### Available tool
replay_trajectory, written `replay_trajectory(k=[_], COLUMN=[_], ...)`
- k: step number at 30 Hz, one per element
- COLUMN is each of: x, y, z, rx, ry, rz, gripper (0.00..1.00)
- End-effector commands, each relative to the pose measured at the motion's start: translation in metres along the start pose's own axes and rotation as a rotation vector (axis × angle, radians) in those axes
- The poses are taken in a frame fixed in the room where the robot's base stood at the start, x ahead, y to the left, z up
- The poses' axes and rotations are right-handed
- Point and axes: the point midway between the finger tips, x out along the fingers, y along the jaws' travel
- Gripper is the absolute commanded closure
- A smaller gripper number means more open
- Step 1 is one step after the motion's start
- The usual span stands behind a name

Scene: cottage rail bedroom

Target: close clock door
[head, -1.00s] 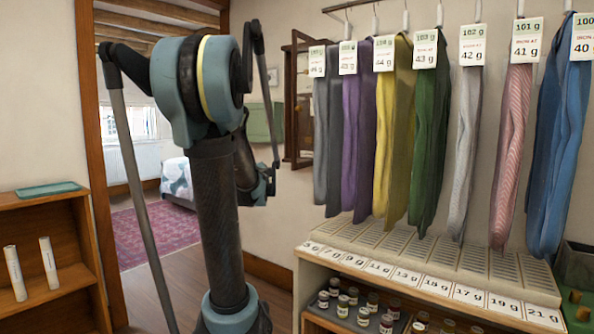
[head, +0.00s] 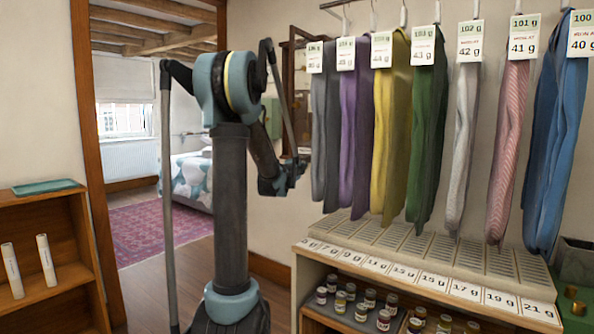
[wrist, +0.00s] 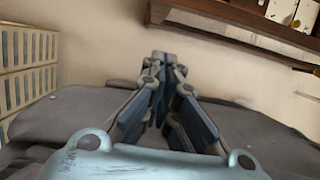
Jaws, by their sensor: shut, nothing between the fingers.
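A dark wooden wall case (head: 298,42), likely the clock, hangs behind my arm, left of the hanging fabrics. My arm and the fabrics hide much of it, so I cannot tell how its door stands. In the wrist view a brown wooden case edge (wrist: 225,18) with a pale panel (wrist: 283,12) crosses the top right. My gripper (wrist: 161,58) is shut and empty, its fingertips together below and left of that edge, apart from it in the picture. In the head view my gripper (head: 292,172) is small, near the case's lower part.
Hanging fabrics (head: 395,130) with weight tags fill the right, above a slotted rack (head: 400,245) and shelf of jars. A wooden shelf (head: 45,215) stands at the left. A doorway shows a bed (head: 192,180) and pink rug (head: 150,225). Floor shows between shelf and rack.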

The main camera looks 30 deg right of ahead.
Motion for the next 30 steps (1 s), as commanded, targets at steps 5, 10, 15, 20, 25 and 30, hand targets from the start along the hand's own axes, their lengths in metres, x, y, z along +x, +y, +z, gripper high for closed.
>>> replay_trajectory(k=[5, 10, 15, 20, 25, 30], x=[0.028, 0.036, 0.040, 0.041, 0.041, 0.041], y=[0.000, 0.000, 0.000, 0.000, 0.000, 0.000], z=[-0.001, 0.021, 0.035, 0.039, 0.039, 0.039], rx=[0.000, 0.000, 0.000, 0.000, 0.000, 0.000], ry=[0.001, -0.003, -0.001, 0.000, 0.000, 0.002], rz=[0.000, -0.001, -0.001, -0.001, -0.001, -0.001], gripper=[1.00, 1.00, 1.00, 1.00, 1.00, 1.00])
